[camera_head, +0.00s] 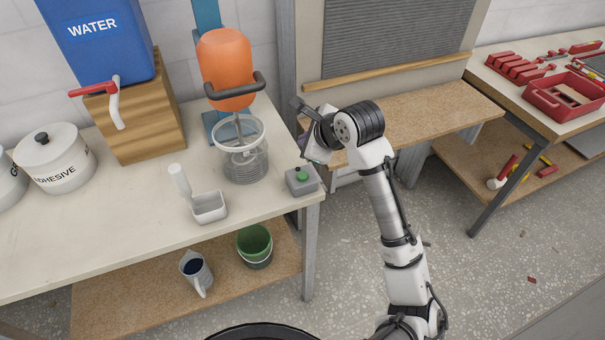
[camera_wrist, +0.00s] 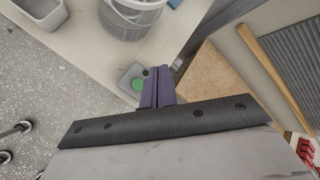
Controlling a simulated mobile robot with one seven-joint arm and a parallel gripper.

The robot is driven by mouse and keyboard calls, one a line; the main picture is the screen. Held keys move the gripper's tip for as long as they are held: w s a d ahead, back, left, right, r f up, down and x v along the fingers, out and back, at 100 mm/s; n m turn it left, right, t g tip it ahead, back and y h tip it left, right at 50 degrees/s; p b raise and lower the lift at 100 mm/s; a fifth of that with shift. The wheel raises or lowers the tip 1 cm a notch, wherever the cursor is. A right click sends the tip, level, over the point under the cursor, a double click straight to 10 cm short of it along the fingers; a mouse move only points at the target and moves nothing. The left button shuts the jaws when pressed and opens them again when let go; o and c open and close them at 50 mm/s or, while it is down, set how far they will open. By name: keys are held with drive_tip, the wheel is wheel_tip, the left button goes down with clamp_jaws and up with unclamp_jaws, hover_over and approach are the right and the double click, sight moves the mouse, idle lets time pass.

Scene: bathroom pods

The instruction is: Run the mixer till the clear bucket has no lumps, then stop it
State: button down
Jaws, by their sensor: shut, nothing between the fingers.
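The mixer (camera_head: 228,68) has an orange body on a blue stand, and its shaft goes down into the clear bucket (camera_head: 240,150) on the bench. The bucket holds something grey; I cannot tell whether it has lumps or whether the paddle turns. A grey switch box (camera_head: 301,187) with a green button (camera_head: 302,177) sits at the bench's right front corner. The box (camera_wrist: 130,73) and button (camera_wrist: 138,84) also show in the wrist view. My gripper (camera_wrist: 154,72) is shut and empty, its purple fingertips right beside the button; contact cannot be told. My arm partly hides it in the head view.
A white scoop-like container (camera_head: 208,207) stands in front of the bucket. A blue water tank (camera_head: 95,40) on a wooden block and an adhesive tub (camera_head: 55,160) stand left. A jug (camera_head: 196,272) and green bucket (camera_head: 254,244) are on the lower shelf. A wooden ledge (camera_head: 420,115) lies right.

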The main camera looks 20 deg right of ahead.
drive_tip(key=b, duration=0.5)
hover_over(306, 178)
wheel_tip(306, 178, down, 7)
drive_tip(key=shift+a+f, duration=0.1)
drive_tip(key=shift+f, duration=0.7)
idle(1.1)
drive_tip(key=shift+f+b, duration=0.3)
drive_tip(key=shift+f, duration=0.1)
drive_tip(key=shift+f, duration=0.5)
idle(0.6)
drive_tip(key=shift+r+p, duration=0.95)
